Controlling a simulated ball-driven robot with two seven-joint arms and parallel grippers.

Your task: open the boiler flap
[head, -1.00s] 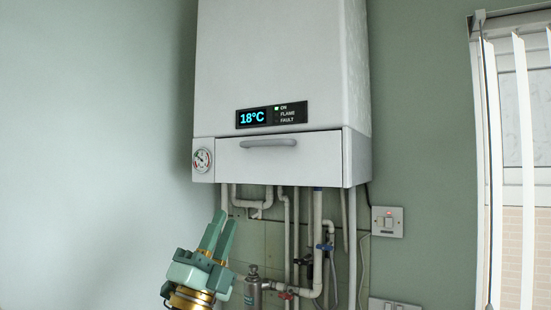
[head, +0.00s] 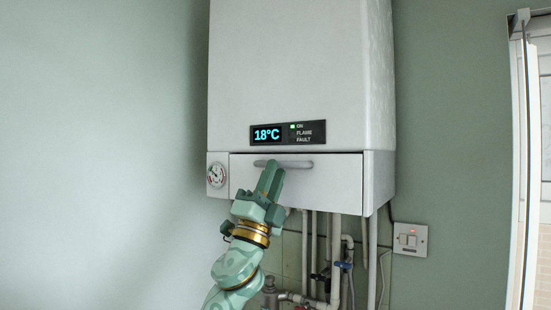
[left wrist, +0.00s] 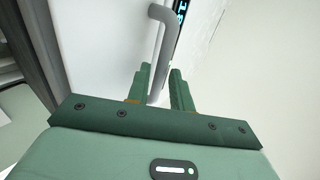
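The boiler flap (head: 325,185) is the white front panel low on the boiler. It looks flush with the casing, with a thin dark line along its top edge. Its grey bar handle (head: 297,164) runs across the upper part; it also shows in the left wrist view (left wrist: 161,50). My left gripper (head: 271,172) is at the left half of the handle, coming from below. In the left wrist view its two fingers (left wrist: 161,78) stand apart, with the handle between them. A narrow gap seems to show beside the bar. My right gripper is not in view.
The boiler body (head: 300,70) rises above the flap, with a display (head: 288,133) reading 18°C and a gauge (head: 216,175) to the left. Pipes and valves (head: 335,270) hang below. A wall switch (head: 410,239) is at right. The wall at left is bare.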

